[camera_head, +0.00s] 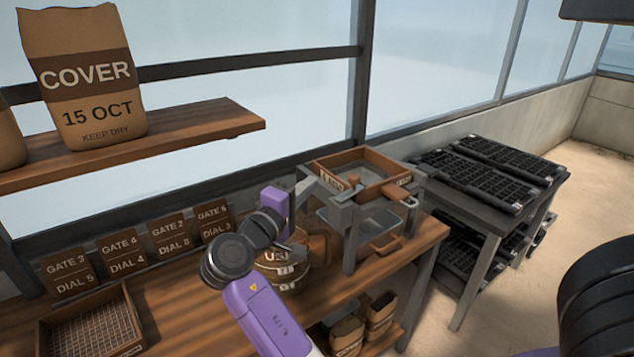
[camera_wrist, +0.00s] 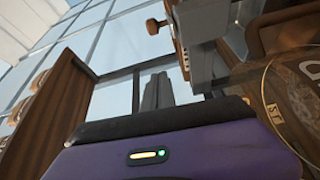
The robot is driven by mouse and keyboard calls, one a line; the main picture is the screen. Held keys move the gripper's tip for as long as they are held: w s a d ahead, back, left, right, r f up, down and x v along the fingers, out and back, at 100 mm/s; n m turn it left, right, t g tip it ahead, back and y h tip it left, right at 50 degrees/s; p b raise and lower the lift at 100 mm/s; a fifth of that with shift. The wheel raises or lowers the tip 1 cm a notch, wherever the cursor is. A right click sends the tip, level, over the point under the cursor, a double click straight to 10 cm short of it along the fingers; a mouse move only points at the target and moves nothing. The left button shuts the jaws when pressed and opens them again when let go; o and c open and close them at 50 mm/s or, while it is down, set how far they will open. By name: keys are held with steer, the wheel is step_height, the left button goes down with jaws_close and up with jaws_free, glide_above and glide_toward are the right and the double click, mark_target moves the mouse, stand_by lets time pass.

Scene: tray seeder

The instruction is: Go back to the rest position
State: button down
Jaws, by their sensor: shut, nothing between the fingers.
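My purple arm (camera_head: 262,310) reaches up over the bench, bent at dark round joints. Its purple wrist (camera_head: 273,202) is in front of the window wall, just left of the seeder stand. My gripper shows in the wrist view (camera_wrist: 157,92) as two dark grey fingers close together, with nothing between them. The fingers stand out against the window, apart from the objects around them. In the head view the fingertips are hard to make out. A round wooden container (camera_head: 291,275) with a label is partly hidden behind my arm.
The grey seeder stand (camera_head: 349,240) with a wooden-framed box (camera_head: 325,167) is close on the right. Gate and dial cards (camera_head: 122,252) line the bench back. A wooden shelf (camera_head: 180,140) holds a COVER bag (camera_head: 85,85). Black trays (camera_head: 470,180) fill a rack at right.

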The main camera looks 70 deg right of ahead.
steer(key=shift+a, duration=0.35)
steer(key=w+a+n+t+y, duration=0.1)
steer(key=w+a+n+t, duration=0.25)
steer(key=w+t, duration=0.65)
steer(key=s+a+f+n+t+y, duration=0.1)
steer(key=a+f+t+y, duration=0.35)
steer(key=a, duration=0.35)
steer(key=s+a+f+n+t+y, duration=0.1)
steer(key=a+f+n+t+y, duration=0.1)
steer(key=a+f+t+y, duration=0.45)
steer(key=s+a+f+m+y, duration=0.2)
steer(key=s+a+y, duration=0.2)
steer(key=s+a, duration=0.85)
steer(key=s+a+f+m+g+y, duration=0.1)
steer(key=s+a+g, duration=0.1)
steer(key=s, duration=0.7)
steer(key=s+a+f+m+g+y, duration=0.1)
steer(key=s+a+g, duration=0.1)
steer(key=s, duration=0.7)
steer(key=shift+s+a+f, duration=0.2)
steer(key=shift+s+a, duration=0.05)
steer(key=shift+a, duration=0.05)
